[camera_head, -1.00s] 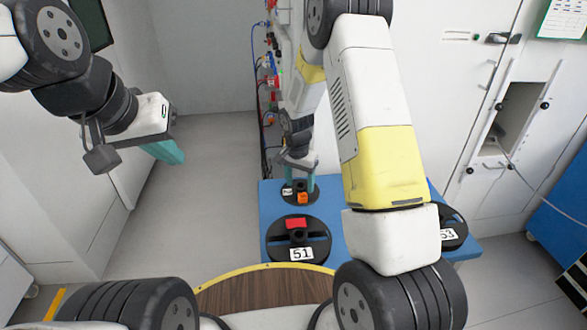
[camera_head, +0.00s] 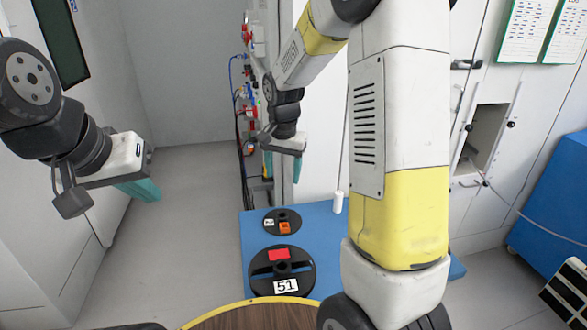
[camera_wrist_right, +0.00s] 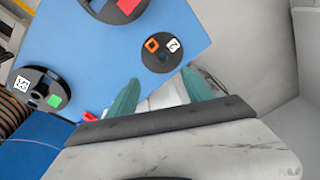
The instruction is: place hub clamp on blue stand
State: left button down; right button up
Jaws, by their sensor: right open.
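A small black disc with an orange square and a white label, which I take for the hub clamp (camera_head: 282,222), lies flat on the blue stand (camera_head: 318,225) near its far left corner. It also shows in the right wrist view (camera_wrist_right: 160,55), beyond the fingertips and touching neither. My right gripper (camera_head: 283,168) is open and empty, raised above and behind the disc. Its two teal fingers are spread in the right wrist view (camera_wrist_right: 158,92). My left gripper (camera_head: 140,192) hangs at the left, away from the stand; its finger opening is hard to make out.
A larger black disc labelled 51 (camera_head: 281,272) with a red block lies in front of the small disc. A white cylinder (camera_head: 338,203) stands at the stand's back edge. My right arm hides much of the stand's right side. Cables hang behind, left of the right gripper.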

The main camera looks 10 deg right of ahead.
jog(key=s+r+n+t, duration=0.1)
jog(key=s+r+n, duration=0.1)
jog(key=s+r, duration=0.2)
jog(key=s+d+r+n+t+y, duration=0.1)
jog(key=s+r, duration=0.4)
jog(key=s, duration=0.6)
jog(key=s+d+r+n+t+y, duration=0.1)
jog(key=s+r+n+t, duration=0.1)
jog(key=s+r, duration=0.3)
jog(key=s+n, duration=0.1)
jog(key=s, duration=0.2)
jog(key=shift+n, duration=0.3)
jog(key=shift+s+r, duration=0.1)
